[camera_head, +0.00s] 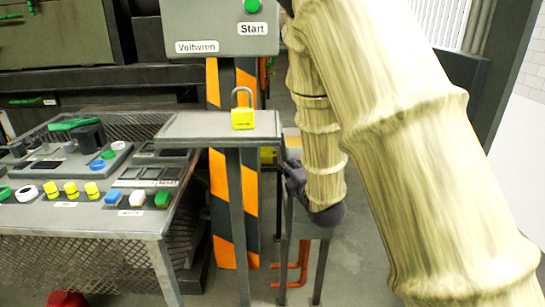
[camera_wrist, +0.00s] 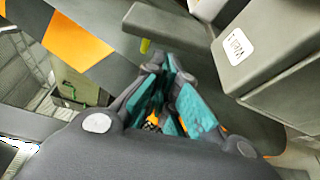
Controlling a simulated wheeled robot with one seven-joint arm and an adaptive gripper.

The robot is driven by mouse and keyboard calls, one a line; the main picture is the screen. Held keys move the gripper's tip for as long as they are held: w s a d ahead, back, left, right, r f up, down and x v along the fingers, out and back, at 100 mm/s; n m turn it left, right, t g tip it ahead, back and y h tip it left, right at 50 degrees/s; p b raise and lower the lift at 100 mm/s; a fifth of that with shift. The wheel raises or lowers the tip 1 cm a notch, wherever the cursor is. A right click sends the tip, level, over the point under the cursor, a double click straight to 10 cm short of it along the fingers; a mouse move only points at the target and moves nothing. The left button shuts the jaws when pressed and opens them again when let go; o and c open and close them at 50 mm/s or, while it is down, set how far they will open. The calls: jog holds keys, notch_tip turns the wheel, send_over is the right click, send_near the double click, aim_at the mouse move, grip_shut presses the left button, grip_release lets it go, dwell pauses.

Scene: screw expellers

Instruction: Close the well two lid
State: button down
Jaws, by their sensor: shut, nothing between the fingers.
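My gripper shows in the wrist view (camera_wrist: 170,122) with teal finger pads close together and nothing seen between them. In the head view only its dark body shows at the lower end of my arm, and its fingertips are mostly hidden. A grey box (camera_wrist: 285,75) with a white label (camera_wrist: 236,46) is to the right of the fingers in the wrist view, apart from them. The label's small tilted writing seems to say "Well" with an unclear number. I cannot tell which part is the well two lid. In the head view my arm hides much of this area.
A small grey table (camera_head: 190,127) holds a yellow padlock (camera_head: 243,118), left of my arm. A control desk (camera_head: 75,215) with coloured buttons stands further left. A grey start box (camera_head: 222,30) and an orange-and-black striped post (camera_head: 219,190) are behind. Orange pipes (camera_head: 290,285) run low.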

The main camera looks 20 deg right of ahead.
jog(key=w+a+b, duration=0.1)
jog(key=w+b, duration=0.1)
jog(key=w, duration=0.7)
jog(key=shift+w+a, duration=0.3)
jog(key=shift+a, duration=0.1)
